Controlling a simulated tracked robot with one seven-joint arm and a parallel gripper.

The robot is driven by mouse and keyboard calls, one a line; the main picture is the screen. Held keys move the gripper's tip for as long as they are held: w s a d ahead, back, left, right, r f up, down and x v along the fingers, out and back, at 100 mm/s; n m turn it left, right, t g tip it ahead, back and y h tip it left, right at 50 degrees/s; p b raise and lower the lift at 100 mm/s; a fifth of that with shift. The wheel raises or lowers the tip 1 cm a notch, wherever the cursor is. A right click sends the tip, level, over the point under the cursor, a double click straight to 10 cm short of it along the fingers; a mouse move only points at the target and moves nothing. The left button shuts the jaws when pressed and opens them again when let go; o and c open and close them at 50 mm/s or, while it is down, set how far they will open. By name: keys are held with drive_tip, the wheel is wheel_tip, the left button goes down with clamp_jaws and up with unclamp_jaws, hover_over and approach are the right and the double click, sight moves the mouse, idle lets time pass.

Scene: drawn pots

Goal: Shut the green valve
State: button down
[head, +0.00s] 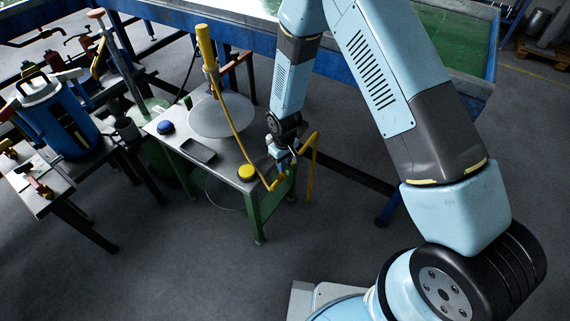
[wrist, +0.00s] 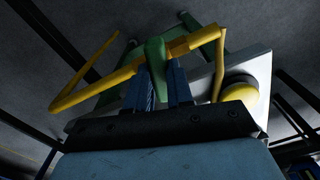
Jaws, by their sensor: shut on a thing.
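The green valve handle (wrist: 155,58) shows in the wrist view, lying across a yellow pipe (wrist: 115,79). My gripper (wrist: 158,82) has its two blue fingers on either side of the handle and is shut on it. In the head view my gripper (head: 282,162) is at the right corner of the small metal table, beside the bent yellow pipe (head: 308,160). There the green handle cannot be made out behind my gripper. The lower part of the handle is between the fingers.
The table (head: 222,165) carries a yellow button (head: 247,172), a blue button (head: 166,127), a dark tray (head: 198,151) and a round plate (head: 222,116). The yellow button (wrist: 240,94) is close to the right of my gripper. Open floor (head: 180,265) lies in front.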

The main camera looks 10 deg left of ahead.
drive_tip(key=shift+s+n, duration=0.1)
drive_tip(key=shift+n, duration=1.5)
drive_tip(key=shift+a, duration=0.1)
drive_tip(key=c, duration=1)
unclamp_jaws()
drive_tip(key=shift+r, duration=0.1)
drive_tip(key=shift+r, duration=0.3)
wheel_tip(320, 180, up, 13)
